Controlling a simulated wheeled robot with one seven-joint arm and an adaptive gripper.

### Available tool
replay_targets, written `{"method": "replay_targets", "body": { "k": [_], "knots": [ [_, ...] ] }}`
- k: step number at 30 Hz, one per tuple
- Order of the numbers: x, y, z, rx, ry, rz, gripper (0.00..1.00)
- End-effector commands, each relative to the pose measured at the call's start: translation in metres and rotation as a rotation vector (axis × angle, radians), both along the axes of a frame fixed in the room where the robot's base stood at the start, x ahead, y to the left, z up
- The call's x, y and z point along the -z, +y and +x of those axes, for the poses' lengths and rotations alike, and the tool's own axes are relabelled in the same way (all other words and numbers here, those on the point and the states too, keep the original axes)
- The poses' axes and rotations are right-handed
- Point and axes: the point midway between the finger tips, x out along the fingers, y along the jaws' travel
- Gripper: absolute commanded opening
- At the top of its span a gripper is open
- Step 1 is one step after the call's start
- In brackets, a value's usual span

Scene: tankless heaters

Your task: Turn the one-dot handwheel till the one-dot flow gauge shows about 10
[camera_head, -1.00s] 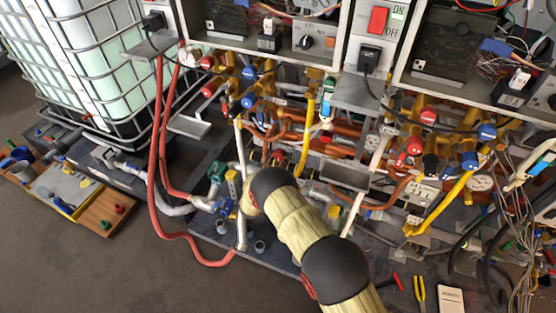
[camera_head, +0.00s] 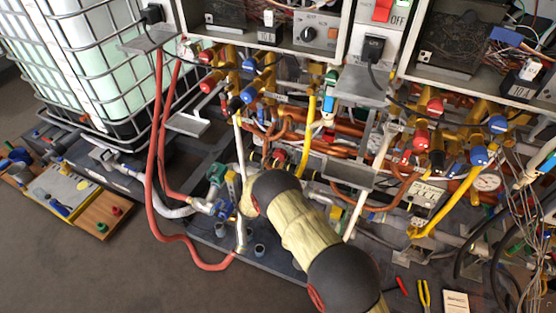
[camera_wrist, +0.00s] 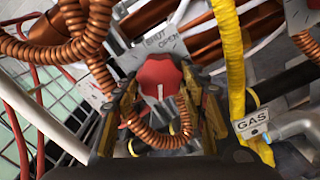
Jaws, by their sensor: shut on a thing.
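A red handwheel (camera_wrist: 160,80) with a white pointer line shows in the middle of the wrist view. It sits in front of a grey plate (camera_wrist: 166,45) lettered SHUT and OPEN. My gripper (camera_wrist: 165,100) has one finger on each side of the handwheel and is shut on it. No dot mark can be read on the wheel. In the head view my arm hides the gripper and this wheel. A round white gauge (camera_head: 487,181) shows at the right, and another white dial (camera_head: 186,51) at the upper left. Their readings and dot marks are too small to tell.
Copper coils (camera_wrist: 88,40) and a yellow pipe (camera_wrist: 232,60) run close beside my gripper. A GAS tag (camera_wrist: 252,124) hangs at the right. Red hoses (camera_head: 157,150) hang left of my arm. A caged tank (camera_head: 80,60) stands at left.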

Motion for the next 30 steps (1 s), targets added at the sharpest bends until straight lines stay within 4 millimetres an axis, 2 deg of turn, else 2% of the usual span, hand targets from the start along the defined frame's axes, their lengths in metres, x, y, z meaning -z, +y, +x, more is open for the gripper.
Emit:
{"method": "replay_targets", "body": {
  "k": [10, 11, 14, 24, 30],
  "knots": [
    [0.0, 0.0, 0.0, 0.0, -0.001, 0.002, 0.17],
    [0.0, 0.0, 0.0, 0.0, -0.001, 0.002, 0.44],
    [0.0, 0.0, 0.0, 0.0, -0.001, 0.002, 0.5],
    [0.0, 0.001, -0.002, 0.0, 0.0, 0.001, 0.5],
    [0.0, 0.01, -0.024, -0.003, 0.001, 0.0, 0.5]
  ]
}}
